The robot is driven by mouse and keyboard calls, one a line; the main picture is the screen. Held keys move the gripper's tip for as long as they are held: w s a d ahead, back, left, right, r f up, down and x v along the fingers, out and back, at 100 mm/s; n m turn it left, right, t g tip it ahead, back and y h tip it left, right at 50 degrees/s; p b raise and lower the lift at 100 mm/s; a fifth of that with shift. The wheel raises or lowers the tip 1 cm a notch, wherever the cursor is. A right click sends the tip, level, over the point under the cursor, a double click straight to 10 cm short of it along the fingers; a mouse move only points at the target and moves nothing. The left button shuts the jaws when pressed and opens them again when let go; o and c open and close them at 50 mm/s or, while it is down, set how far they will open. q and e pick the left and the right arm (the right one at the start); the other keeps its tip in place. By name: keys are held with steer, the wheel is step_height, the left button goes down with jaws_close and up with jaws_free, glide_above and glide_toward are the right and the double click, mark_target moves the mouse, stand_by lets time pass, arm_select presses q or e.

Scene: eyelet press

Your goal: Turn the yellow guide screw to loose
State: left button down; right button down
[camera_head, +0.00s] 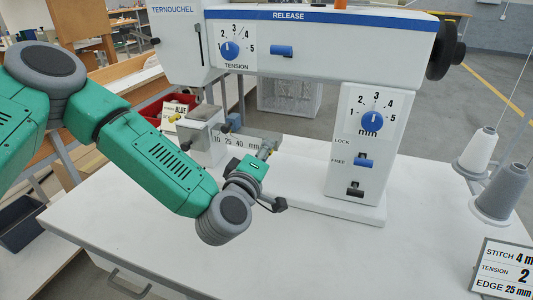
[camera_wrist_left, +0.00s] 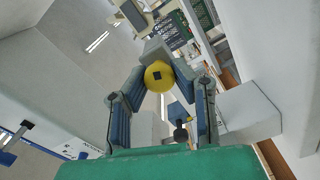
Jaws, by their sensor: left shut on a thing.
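The yellow guide screw (camera_wrist_left: 158,76) shows in the left wrist view as a round yellow head with a dark square mark in its middle. My left gripper (camera_wrist_left: 157,84) has its two fingers on either side of the screw head and is shut on it. In the head view my left gripper (camera_head: 267,150) reaches the right end of the edge guide, which has a scale plate (camera_head: 236,142) marked 10, 25, 40 mm. The screw cannot be made out there behind the gripper. My right gripper is not in view.
The white machine's column (camera_head: 356,190) with a blue dial stands right of the gripper, and its head (camera_head: 300,45) overhangs. Two thread cones (camera_head: 489,170) and a sign (camera_head: 506,270) reading stitch 4, tension 2, edge 25 mm are at the right. The white table's front is clear.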

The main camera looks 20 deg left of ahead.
arm_select(q)
steer(key=n+b, duration=0.1)
steer(key=n, duration=0.2)
steer(key=f+n+b, duration=0.1)
steer(key=n, duration=0.2)
steer(key=shift+s, duration=0.15)
steer(key=n+b, duration=0.2)
steer(key=n, duration=0.4)
steer(key=shift+f+b, duration=0.15)
steer(key=shift+b, duration=0.15)
steer(key=shift+d+n, duration=0.1)
steer(key=shift+n, duration=0.2)
steer(key=c, duration=1.3)
jaws_free()
steer(key=shift+c, duration=0.2)
steer(key=shift+r, duration=0.2)
steer(key=shift+r, duration=0.1)
